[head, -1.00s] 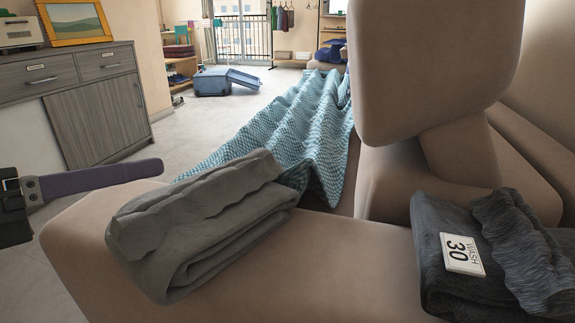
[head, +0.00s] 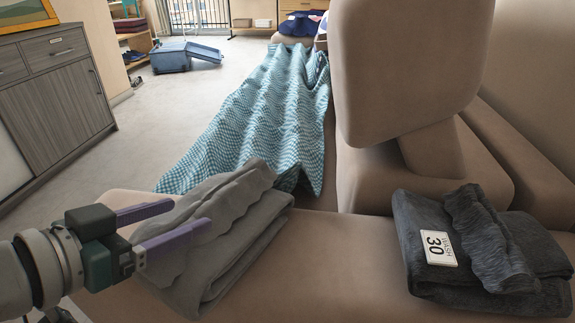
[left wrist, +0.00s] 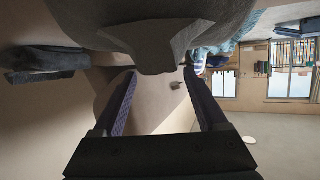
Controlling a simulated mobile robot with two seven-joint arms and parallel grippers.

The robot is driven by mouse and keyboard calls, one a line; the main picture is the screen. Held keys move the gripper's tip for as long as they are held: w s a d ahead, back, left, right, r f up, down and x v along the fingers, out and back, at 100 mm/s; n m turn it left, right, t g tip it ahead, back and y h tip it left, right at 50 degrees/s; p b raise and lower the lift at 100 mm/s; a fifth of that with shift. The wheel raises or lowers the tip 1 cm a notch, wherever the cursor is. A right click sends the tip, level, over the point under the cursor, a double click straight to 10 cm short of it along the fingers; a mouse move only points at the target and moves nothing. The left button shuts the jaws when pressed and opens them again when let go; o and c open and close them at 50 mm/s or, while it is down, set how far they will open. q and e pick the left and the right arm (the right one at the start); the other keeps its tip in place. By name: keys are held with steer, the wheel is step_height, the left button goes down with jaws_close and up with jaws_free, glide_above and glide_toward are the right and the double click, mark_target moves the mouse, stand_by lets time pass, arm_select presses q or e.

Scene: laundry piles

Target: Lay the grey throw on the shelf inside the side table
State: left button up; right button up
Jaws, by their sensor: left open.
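The grey throw (head: 245,228) lies folded on the beige sofa arm, with a loose crumpled fold on top. My left gripper (head: 190,215) is open at the throw's left end, its purple fingers apart. In the left wrist view the grey cloth (left wrist: 160,28) fills the top, with a flap hanging near the open fingertips. No cloth is clearly pinched; I cannot tell whether a finger touches it. The side table and its shelf are not in view. My right gripper is not in view.
A dark grey folded bundle (head: 415,238) with a "WASH 30" tag lies right on the sofa (head: 330,270). A teal checked blanket (head: 262,115) drapes behind. A grey cabinet (head: 55,95) stands left.

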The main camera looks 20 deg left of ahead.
mark_target(207, 201)
arm_select(q)
steer(key=b+x, duration=0.1)
steer(key=x, duration=0.2)
steer(key=b+x, duration=0.1)
steer(key=x, duration=0.1)
steer(key=shift+w+r+b, duration=0.3)
steer(key=shift+w, duration=0.1)
steer(key=shift+c, duration=0.2)
jaws_close()
steer(key=shift+r, duration=0.1)
stand_by(0.7)
